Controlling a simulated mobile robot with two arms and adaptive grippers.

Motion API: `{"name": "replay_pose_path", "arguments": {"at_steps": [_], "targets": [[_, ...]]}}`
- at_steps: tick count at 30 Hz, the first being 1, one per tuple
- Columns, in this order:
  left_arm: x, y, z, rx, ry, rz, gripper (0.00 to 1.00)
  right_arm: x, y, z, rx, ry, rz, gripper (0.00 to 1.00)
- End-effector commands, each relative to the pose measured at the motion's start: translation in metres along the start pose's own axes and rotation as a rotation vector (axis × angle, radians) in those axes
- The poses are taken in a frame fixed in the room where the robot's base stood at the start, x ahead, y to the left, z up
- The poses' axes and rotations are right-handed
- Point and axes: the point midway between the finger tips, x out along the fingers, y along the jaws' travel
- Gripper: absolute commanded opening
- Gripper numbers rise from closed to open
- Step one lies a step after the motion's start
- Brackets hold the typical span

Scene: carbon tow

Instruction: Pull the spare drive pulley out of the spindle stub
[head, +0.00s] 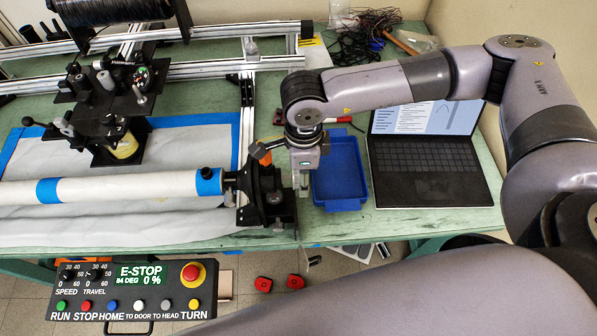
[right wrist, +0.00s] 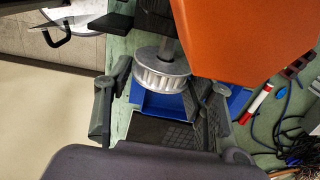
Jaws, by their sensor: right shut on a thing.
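The spare drive pulley (right wrist: 160,72) is a silver toothed wheel with a flange, seen in the right wrist view between my right gripper's fingers. A grey shaft, apparently the spindle stub (right wrist: 168,46), meets its far face; I cannot tell whether the pulley is still seated on it. My right gripper (right wrist: 160,92) is shut on the pulley. In the head view my right gripper (head: 303,190) points down between the black spindle mount (head: 262,192) and a blue tray; the pulley is mostly hidden there. My left gripper is not in view.
The blue tray (head: 340,185) looks empty and lies close right of my gripper. An open laptop (head: 430,165) stands beyond it. A white tube (head: 130,187) runs left from the mount. A large orange surface (right wrist: 245,35) is close in the wrist view. A control panel (head: 130,292) is in front.

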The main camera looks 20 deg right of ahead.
Motion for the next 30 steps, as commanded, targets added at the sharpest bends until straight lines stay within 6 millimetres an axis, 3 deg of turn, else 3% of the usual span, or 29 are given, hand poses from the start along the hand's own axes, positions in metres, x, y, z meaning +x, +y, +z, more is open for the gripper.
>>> {"name": "replay_pose_path", "arguments": {"at_steps": [30], "targets": [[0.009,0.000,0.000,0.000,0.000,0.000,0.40,0.001,0.001,-0.036,0.000,0.000,0.001,0.23]]}}
